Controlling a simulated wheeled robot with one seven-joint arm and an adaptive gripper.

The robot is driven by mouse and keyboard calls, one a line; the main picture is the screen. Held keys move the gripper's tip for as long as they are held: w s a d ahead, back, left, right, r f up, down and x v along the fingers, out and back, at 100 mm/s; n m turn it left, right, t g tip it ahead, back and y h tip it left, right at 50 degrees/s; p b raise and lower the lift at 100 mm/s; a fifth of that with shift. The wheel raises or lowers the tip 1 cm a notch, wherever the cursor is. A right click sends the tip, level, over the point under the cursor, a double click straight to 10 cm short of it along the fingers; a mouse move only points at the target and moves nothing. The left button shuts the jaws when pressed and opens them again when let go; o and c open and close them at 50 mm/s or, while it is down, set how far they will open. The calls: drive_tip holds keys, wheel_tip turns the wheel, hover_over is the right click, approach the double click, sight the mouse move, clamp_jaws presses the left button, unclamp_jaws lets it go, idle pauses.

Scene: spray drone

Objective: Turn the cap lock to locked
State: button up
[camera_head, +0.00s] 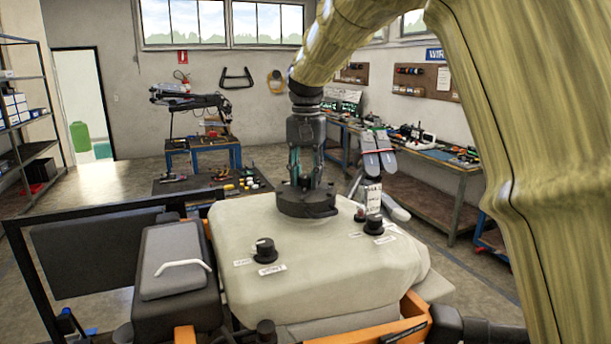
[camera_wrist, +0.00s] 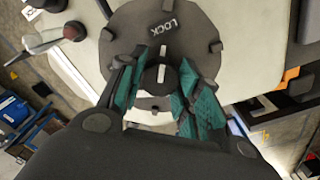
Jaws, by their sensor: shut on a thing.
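The dark round cap (camera_head: 306,205) sits on top of the cream tank (camera_head: 330,275). In the wrist view the cap (camera_wrist: 190,25) is a dark disc with several lugs around its rim and a white LOCK label. A round knob (camera_wrist: 151,78) with a white stripe stands in its middle. The stripe points roughly up the picture, towards the label side. My gripper (camera_head: 307,182) reaches down onto the cap from above. In the wrist view its teal-padded fingers (camera_wrist: 158,88) are shut on the knob from both sides. The fingers partly hide the lower part of the cap.
A grey box with a white handle (camera_head: 183,267) is at the left. A dark frame bar (camera_head: 95,211) runs behind it. Orange frame parts (camera_head: 412,308) lie at the front right.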

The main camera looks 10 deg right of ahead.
sight(306, 175)
idle(0.3)
drive_tip(key=o, duration=1)
drive_tip(key=shift+o, duration=0.2)
wheel_tip(306, 175, up, 12)
idle(0.3)
